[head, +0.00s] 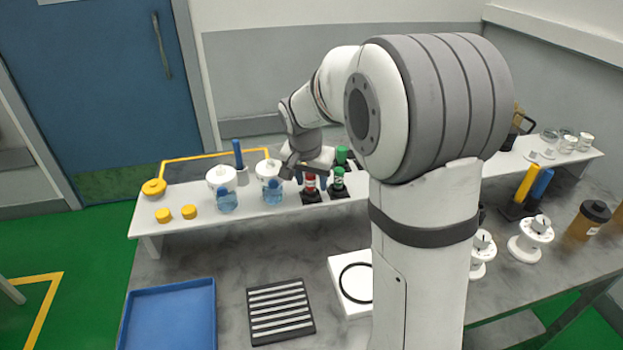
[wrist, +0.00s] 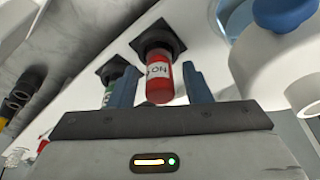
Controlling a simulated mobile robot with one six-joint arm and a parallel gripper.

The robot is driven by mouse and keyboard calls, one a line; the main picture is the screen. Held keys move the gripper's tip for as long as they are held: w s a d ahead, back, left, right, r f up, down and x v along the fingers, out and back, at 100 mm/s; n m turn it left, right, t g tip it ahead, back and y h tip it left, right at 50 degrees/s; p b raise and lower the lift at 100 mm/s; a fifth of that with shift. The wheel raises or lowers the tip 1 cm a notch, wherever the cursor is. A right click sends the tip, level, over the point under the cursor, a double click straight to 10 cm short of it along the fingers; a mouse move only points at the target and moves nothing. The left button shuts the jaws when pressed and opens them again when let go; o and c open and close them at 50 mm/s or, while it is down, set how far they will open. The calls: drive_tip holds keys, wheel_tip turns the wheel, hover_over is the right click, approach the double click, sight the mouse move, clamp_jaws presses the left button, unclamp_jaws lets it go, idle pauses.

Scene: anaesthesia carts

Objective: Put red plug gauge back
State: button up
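The red plug gauge (head: 310,182) stands upright in a black square base on the white raised shelf. In the wrist view the red gauge (wrist: 159,84) shows a white label with dark letters, and its far end meets the black base (wrist: 158,40). My gripper (wrist: 160,85) has its two blue fingers on either side of the red gauge, with a visible gap at each side. The fingers look open and do not appear to touch it. In the head view my gripper (head: 311,181) is at the shelf, and my arm hides part of the scene.
A green plug gauge (head: 338,180) stands in its own base just right of the red one, with another green item (head: 342,155) behind. White jars (head: 269,170) with blue parts stand close on the left. A blue tray (head: 170,313) and slatted rack (head: 280,311) lie on the bench.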

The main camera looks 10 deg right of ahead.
drive_tip(key=shift+r, duration=0.1)
drive_tip(key=v, duration=1.1)
drive_tip(key=s+f+n+y, duration=0.1)
drive_tip(key=s+f+n, duration=0.2)
drive_tip(key=s, duration=0.9)
drive_tip(key=s+d+f+n, duration=0.1)
drive_tip(key=s+f+n, duration=0.2)
drive_tip(key=s, duration=0.8)
wheel_tip(320, 180, down, 2)
drive_tip(key=shift+s+d+f+n+y, duration=0.1)
drive_tip(key=shift+s+d+n+y, duration=0.1)
drive_tip(key=shift+s+n+y, duration=0.2)
drive_tip(key=shift+c, duration=0.3)
